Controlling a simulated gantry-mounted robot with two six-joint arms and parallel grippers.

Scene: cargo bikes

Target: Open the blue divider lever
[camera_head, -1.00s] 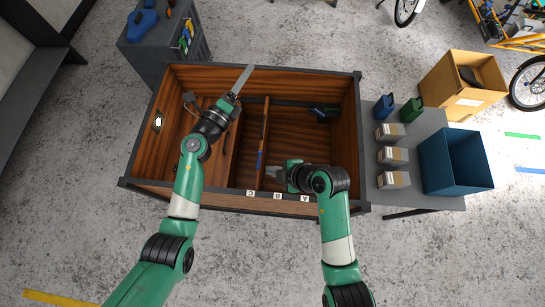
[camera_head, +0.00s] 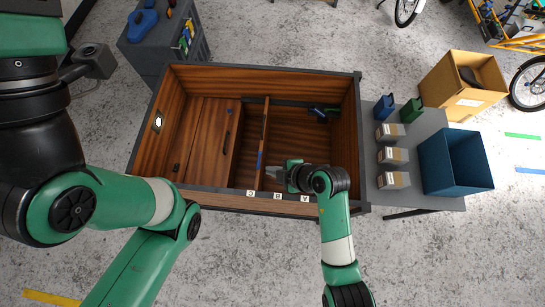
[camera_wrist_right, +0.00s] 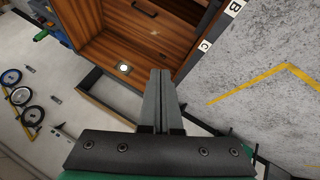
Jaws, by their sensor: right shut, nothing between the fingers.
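I cannot make out the lever in that view. My left arm is raised at the left, its gripper out of view.
The wooden box (camera_head: 270,70) has a closed panel with a dark handle (camera_head: 228,128) on its left side. A side table at the right holds several cartons (camera_head: 392,155) and a blue bin (camera_head: 455,160). A grey cabinet (camera_head: 150,55) stands at the back left.

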